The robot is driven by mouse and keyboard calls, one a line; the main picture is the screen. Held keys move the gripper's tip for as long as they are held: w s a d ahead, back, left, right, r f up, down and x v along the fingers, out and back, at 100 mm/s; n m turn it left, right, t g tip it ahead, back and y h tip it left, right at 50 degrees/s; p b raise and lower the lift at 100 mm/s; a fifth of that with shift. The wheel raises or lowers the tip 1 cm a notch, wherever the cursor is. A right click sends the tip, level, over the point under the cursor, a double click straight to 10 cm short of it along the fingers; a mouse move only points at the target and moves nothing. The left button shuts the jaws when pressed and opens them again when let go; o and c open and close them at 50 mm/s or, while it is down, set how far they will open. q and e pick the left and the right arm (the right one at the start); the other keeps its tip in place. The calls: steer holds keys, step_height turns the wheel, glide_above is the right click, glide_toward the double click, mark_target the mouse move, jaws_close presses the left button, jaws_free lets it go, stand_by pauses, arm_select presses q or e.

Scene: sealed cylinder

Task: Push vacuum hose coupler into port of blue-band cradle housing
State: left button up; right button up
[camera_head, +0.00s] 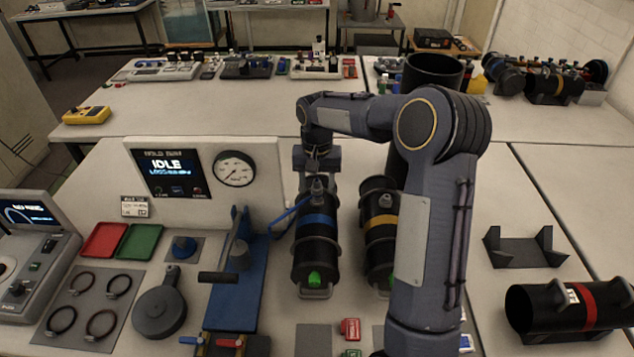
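The blue-band housing (315,248) is a black cylinder with a blue band and a green spot on its near end, lying in a cradle at the centre. My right arm reaches over from the lower right, and my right gripper (317,172) points down at the top of this housing. A small grey fitting (317,186) shows just under the gripper; I cannot tell whether it is the hose coupler or the port. A blue hose (290,213) runs from the blue stand towards this spot. The fingers are too small and covered to read. My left gripper is out of view.
A yellow-band housing (379,235) stands close on the right, partly behind my arm. The blue stand (237,290) with a lever is on the left. A panel (165,175) reading IDLE and a gauge (234,169) stand behind. A red-band cylinder (570,308) lies at right.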

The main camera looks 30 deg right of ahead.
step_height(320, 180, up, 8)
steer(key=shift+f+b, duration=0.1)
steer(key=shift+b, duration=0.35)
stand_by(0.6)
